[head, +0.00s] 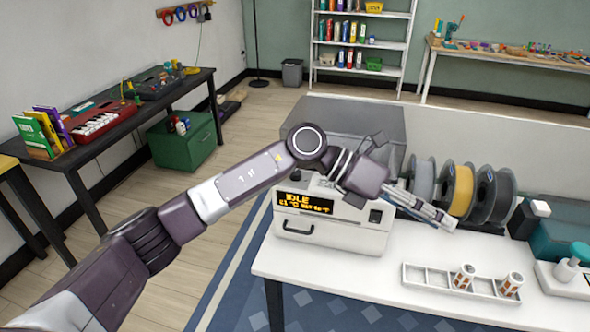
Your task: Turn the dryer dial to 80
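The dryer is a white box (335,237) on the white table. Its black display (305,203) shows IDLE in orange, with a smaller line below that I cannot read clearly. I cannot make out the dial; my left arm crosses in front of the dryer's upper right. My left gripper (446,222) is to the right of the dryer, in front of the spools, pointing right and down. Its fingers lie close together from this side, and nothing shows in them. My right gripper is out of view.
Several filament spools (459,189) stand behind the gripper. A white divided tray (430,276) with two striped cups (463,276) lies on the table (345,276). A teal box (560,238) and a white pump bottle (568,268) stand at the right.

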